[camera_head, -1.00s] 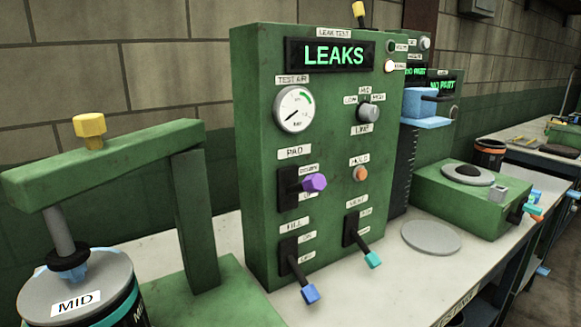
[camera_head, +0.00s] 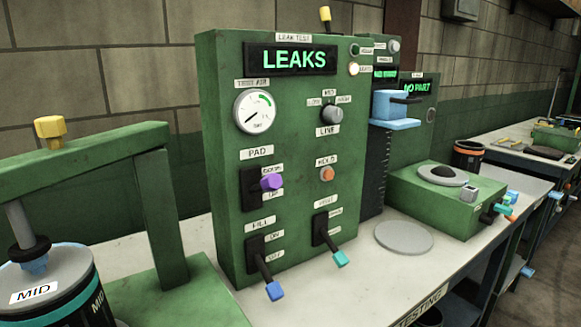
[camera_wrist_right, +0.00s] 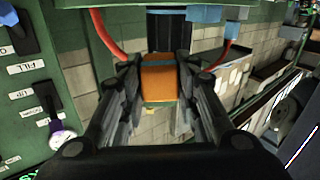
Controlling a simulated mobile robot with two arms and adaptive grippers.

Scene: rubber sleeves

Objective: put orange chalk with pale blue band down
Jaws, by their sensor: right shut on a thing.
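The picture there is turned over, so labels read upside down, and brick wall shows behind the chalk. I cannot tell whether the chalk touches any surface. Neither gripper shows in the head view.
A green leak test panel (camera_head: 225,100) reading LEAKS stands on the pale bench (camera_head: 345,285). A MID canister (camera_head: 75,268) is under a green press frame (camera_head: 170,215) at left. A round grey disc (camera_head: 403,238) lies right of the panel, before a green box (camera_head: 440,215).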

